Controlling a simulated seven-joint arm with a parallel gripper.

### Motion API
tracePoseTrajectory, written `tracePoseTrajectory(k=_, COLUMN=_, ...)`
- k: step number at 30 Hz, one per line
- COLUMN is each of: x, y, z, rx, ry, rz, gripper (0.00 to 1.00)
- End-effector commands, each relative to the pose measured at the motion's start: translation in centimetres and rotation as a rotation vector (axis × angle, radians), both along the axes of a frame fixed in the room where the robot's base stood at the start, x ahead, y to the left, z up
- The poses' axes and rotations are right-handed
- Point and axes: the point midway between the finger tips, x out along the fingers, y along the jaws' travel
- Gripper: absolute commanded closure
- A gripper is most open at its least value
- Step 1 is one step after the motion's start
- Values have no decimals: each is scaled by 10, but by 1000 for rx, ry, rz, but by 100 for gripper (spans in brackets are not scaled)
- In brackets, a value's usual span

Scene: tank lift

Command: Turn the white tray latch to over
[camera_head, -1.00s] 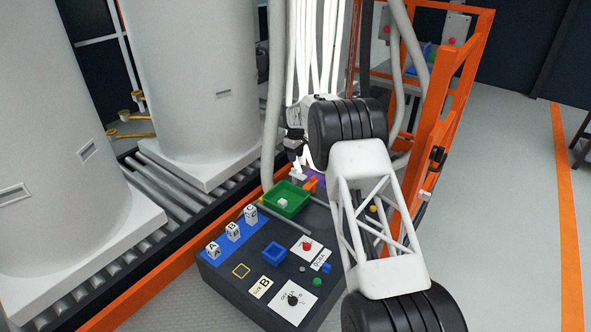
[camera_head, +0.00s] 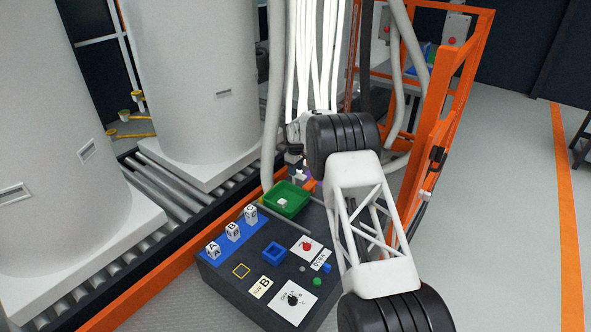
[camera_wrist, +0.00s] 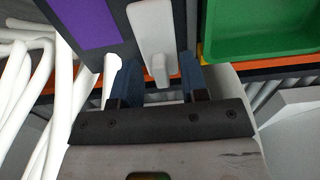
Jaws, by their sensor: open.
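The white tray latch (camera_wrist: 153,30) shows in the wrist view as a pale bar with a narrower tip, beside the green tray (camera_wrist: 262,30). My gripper (camera_wrist: 159,66) is open, with one dark blue finger on each side of the latch's near end. I cannot tell whether either finger touches it. In the head view the green tray (camera_head: 287,198) sits at the back of the dark console, holding a small white piece. My gripper is mostly hidden there behind my arm, and the latch is too small to make out surely.
The console (camera_head: 225,275) carries lettered blocks, a blue square holder (camera_head: 274,254), a red knob (camera_head: 306,246) and a black dial (camera_head: 293,299). A purple patch (camera_wrist: 88,20) lies left of the latch. Pale hoses (camera_wrist: 75,100) hang close by. An orange frame (camera_head: 432,150) stands right.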

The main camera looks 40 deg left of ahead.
Motion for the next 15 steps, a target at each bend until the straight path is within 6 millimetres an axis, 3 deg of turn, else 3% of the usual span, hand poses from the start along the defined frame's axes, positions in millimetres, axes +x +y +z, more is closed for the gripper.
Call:
tracePoseTrajectory(k=4, x=0, y=0, z=0, rx=0, ry=0, rz=0, gripper=61)
tracePoseTrajectory(k=12, x=0, y=0, z=0, rx=0, ry=0, rz=0, gripper=100)
tracePoseTrajectory(k=15, x=0, y=0, z=0, rx=0, ry=0, rz=0, gripper=100)
